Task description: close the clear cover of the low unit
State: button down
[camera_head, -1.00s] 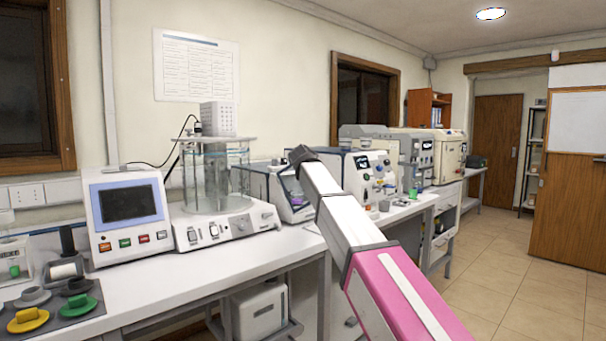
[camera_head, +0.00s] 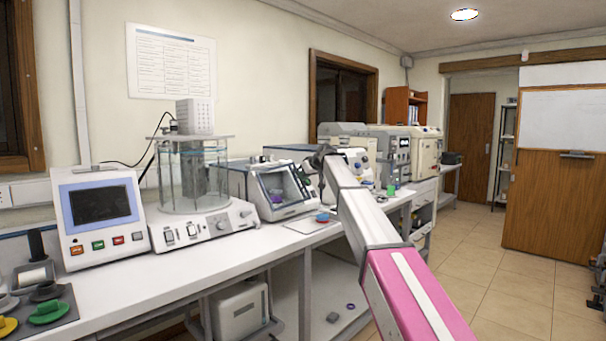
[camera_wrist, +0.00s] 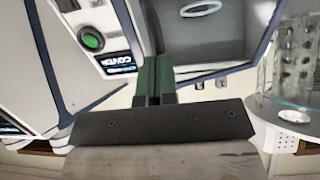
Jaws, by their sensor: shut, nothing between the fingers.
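The low unit (camera_head: 292,210) is a pale box with a sloped front on the bench, right of the glass-cylinder apparatus. Its clear cover (camera_head: 278,184) has a dark frame, with a purple item visible behind it. How far the cover stands open is unclear. My gripper (camera_head: 322,153) is beside the unit's right side in the head view; its fingertips are too small to make out there. In the wrist view my gripper (camera_wrist: 154,72) has its dark green fingers together and empty, between a panel with a green button (camera_wrist: 91,39) and a dark-framed area holding a pale ring (camera_wrist: 201,8).
The glass-cylinder apparatus (camera_head: 193,180) stands close left of the low unit, with a screen unit (camera_head: 101,210) further left. More instruments (camera_head: 398,150) stand beyond my arm. The bench front (camera_head: 215,265) is mostly clear.

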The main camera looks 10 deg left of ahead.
aim_at(299, 181)
jog(key=shift+w+a+f+n+g+y, duration=0.25)
jog(key=shift+w+f+g, duration=0.1)
jog(key=shift+w, duration=0.2)
jog(key=shift+w+a+f+n+g+y, duration=0.15)
jog(key=shift+w+f+g+y, duration=0.15)
jog(key=shift+w, duration=0.25)
jog(key=shift+w+a+f, duration=0.4)
jog(key=shift+w+f, duration=0.3)
jog(key=shift+w, duration=0.05)
